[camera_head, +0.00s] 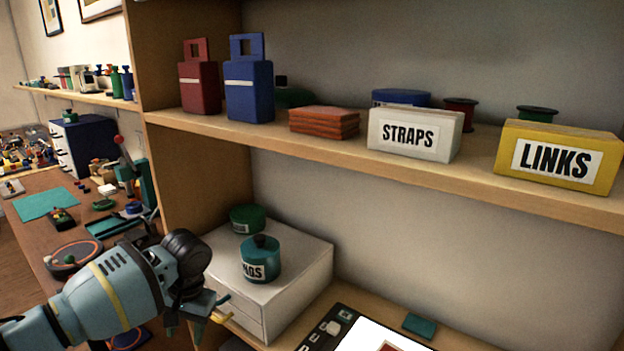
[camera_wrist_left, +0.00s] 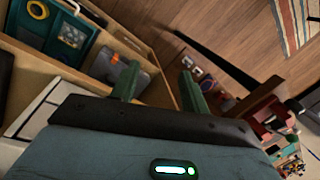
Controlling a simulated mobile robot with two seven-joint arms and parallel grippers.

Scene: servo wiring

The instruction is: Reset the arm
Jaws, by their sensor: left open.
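My left arm (camera_head: 115,290) comes in from the lower left in the head view. Its gripper (camera_head: 205,312) is beside the front left corner of a white drawer box (camera_head: 295,270) on the lower shelf. In the left wrist view the two green fingers of my left gripper (camera_wrist_left: 158,82) stand apart with nothing between them. Whether the gripper touches the box cannot be told. My right gripper is not in view.
A teal lidded jar (camera_head: 260,260) and a green one (camera_head: 247,219) stand on the box. The upper shelf holds a white STRAPS box (camera_head: 414,133), a yellow LINKS box (camera_head: 558,157) and other containers. A cluttered workbench (camera_head: 45,185) is at left.

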